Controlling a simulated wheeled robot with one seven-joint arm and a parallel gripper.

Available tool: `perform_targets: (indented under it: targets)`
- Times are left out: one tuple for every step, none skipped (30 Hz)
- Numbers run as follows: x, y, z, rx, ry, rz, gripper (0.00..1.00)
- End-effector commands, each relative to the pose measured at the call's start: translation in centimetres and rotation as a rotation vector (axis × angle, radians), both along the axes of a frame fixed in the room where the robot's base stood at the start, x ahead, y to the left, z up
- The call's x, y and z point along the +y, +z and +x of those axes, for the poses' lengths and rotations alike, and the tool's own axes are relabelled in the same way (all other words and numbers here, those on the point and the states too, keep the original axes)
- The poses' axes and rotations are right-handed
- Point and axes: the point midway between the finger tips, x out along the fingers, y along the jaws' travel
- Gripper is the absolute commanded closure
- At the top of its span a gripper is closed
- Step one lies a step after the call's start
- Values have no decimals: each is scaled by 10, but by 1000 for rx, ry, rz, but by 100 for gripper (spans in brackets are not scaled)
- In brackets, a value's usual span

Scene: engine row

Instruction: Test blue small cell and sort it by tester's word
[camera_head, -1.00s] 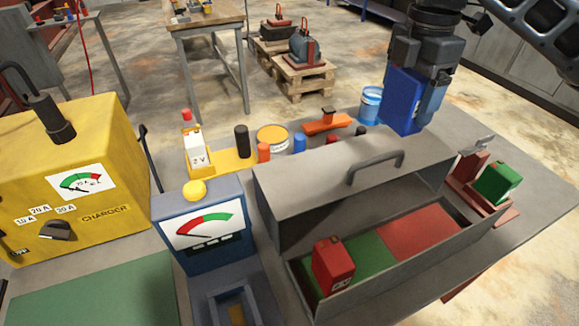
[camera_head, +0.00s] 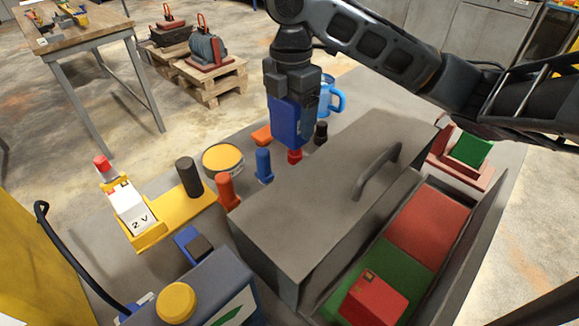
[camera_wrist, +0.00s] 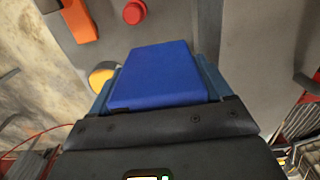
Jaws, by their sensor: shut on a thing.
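My gripper (camera_head: 297,125) is shut on the blue small cell (camera_head: 284,118), held upright over the bench behind the grey box's lid. The cell also fills the middle of the wrist view (camera_wrist: 160,75), between both fingers. The blue tester (camera_head: 212,292), with a yellow button (camera_head: 176,302) on top, is at the bottom left; only a corner of its dial shows and its socket is out of view. The open grey sorting box (camera_head: 472,240) has a green part (camera_head: 398,262) and a red part (camera_head: 430,222). A red cell (camera_head: 373,300) sits in the green part.
A green block (camera_head: 470,150) sits on a red stand at right.

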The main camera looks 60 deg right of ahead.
Motion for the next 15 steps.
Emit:
perform_targets:
  targets:
    - [0, -13, 0, 0, -2, 4, 86]
    - [1, -19, 0, 0, -2, 6, 86]
    - [1, -28, 0, 0, -2, 5, 86]
    - [1, -34, 0, 0, -2, 4, 86]
    - [0, -38, 0, 2, -2, 1, 86]
    - [-1, -46, 0, 1, -2, 1, 86]
    - [-1, -50, 0, 0, -2, 0, 86]
    - [-1, -55, 0, 0, -1, 0, 86]
    - [0, -60, 0, 0, 0, 0, 86]
    - [0, -63, 0, 0, 0, 1, 86]
    - [0, -66, 0, -1, -1, 0, 86]
    - [-1, -68, 0, -1, -1, 0, 86]
    - [-1, -70, 0, -1, -1, 0, 86]
    - [-1, -71, 0, -1, -1, 0, 86]
    - [0, -72, 0, -1, 0, 0, 86]
